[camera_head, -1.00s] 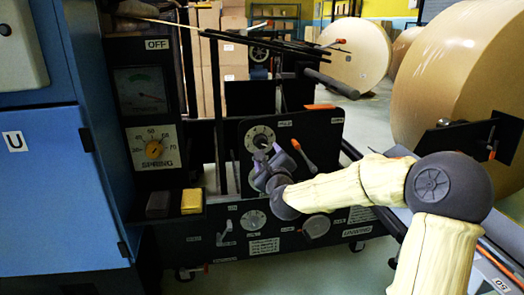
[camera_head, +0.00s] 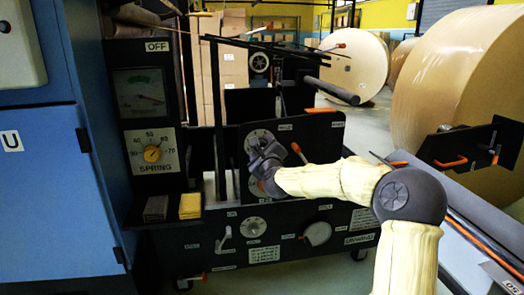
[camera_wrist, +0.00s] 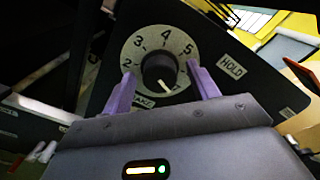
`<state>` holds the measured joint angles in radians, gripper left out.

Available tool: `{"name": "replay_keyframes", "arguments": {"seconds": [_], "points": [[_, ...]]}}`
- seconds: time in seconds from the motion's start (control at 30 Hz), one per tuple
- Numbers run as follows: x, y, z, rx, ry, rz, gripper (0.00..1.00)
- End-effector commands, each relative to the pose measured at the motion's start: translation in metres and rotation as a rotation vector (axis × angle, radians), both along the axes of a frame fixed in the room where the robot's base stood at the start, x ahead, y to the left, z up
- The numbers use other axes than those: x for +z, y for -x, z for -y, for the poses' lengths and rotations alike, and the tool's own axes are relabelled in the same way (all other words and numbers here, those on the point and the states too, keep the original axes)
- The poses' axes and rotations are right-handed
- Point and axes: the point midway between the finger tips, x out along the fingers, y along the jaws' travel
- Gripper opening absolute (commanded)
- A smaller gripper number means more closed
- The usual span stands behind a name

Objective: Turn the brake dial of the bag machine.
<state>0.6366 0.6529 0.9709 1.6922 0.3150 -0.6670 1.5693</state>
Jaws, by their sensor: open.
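The brake dial (camera_wrist: 143,43) is a pale round plate with dark numbers and a black knob (camera_wrist: 158,68) in its middle. The knob's white pointer is turned to the lower right, towards the partly hidden bottom of the scale. My gripper (camera_wrist: 161,80) is open, its purple fingers on either side of the knob, over the dial's left and right edges. I cannot tell whether they touch anything. In the head view my gripper (camera_head: 262,148) is in front of the dial (camera_head: 257,136), hiding its lower part. The label below the dial is partly hidden, reading "AKE".
A "HOLD" label (camera_wrist: 232,66) is right of the dial. An orange-tipped lever (camera_head: 298,152) stands close right of my gripper. Below are another dial (camera_head: 253,227) and a small lever (camera_head: 225,238). A spring dial (camera_head: 152,152) is at left; large kraft rolls (camera_head: 455,80) stand at right.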

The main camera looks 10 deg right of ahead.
Motion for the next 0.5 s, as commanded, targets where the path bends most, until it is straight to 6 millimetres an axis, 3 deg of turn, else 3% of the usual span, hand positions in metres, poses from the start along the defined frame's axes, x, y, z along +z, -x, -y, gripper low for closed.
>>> {"name": "replay_keyframes", "arguments": {"seconds": [0.03, 0.27, 0.5], "points": [[0.0001, 0.0001, 0.0000, 0.000, 0.000, 0.000, 0.60], [0.0001, 0.0003, 0.0000, 0.000, 0.000, 0.000, 0.15], [0.0005, 0.0003, -0.0001, 0.000, 0.010, 0.000, 0.15]]}}
